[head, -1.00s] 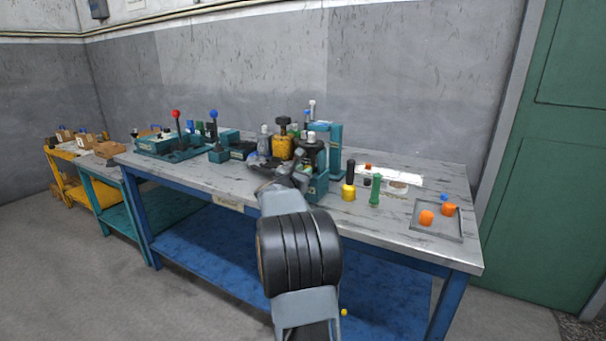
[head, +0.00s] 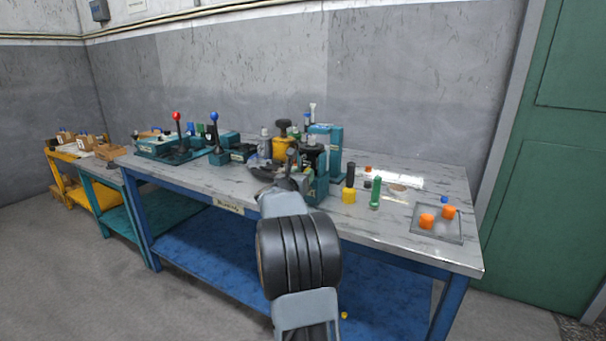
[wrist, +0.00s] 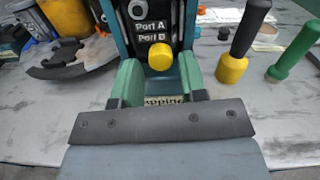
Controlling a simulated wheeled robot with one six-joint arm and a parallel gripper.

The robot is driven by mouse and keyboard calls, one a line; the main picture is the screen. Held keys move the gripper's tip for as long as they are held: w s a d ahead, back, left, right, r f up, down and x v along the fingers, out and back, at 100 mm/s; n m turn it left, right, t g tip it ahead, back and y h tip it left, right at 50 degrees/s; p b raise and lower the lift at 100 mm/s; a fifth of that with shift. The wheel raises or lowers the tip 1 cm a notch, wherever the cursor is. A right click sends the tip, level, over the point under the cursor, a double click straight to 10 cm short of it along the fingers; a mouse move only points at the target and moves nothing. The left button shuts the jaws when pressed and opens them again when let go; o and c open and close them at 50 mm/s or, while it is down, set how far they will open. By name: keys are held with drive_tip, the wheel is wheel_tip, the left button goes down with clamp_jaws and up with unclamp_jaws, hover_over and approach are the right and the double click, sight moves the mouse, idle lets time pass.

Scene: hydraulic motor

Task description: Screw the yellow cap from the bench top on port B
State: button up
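A yellow cap (wrist: 160,57) sits on the front of the teal valve block (wrist: 189,35), just below the Port B label (wrist: 152,38) in the wrist view. How far it is screwed on cannot be told. My gripper (wrist: 163,78) is open, with one green finger on each side in front of the cap and a gap on both sides. Nothing is held in it. In the head view the teal block (head: 335,148) stands on the bench, and my arm hides the cap and the fingertips.
A black-handled yellow tool (wrist: 232,68) and a green tool (wrist: 295,52) stand right of the block. A dark curved part (wrist: 70,58) lies to the left. Orange caps (head: 427,220) lie in a tray (head: 440,237) at the bench's right end. The bench front right is clear.

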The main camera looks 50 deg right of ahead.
drive_tip(key=n+p, duration=0.1)
drive_tip(key=n, duration=0.2)
drive_tip(key=n+p, duration=0.2)
drive_tip(key=n, duration=0.2)
drive_tip(key=shift+s+f, duration=0.15)
drive_tip(key=shift+f, duration=0.05)
drive_tip(key=shift+b, duration=0.45)
drive_tip(key=shift+d+r, duration=0.1)
drive_tip(key=shift+r, duration=0.4)
drive_tip(key=shift+c, duration=0.2)
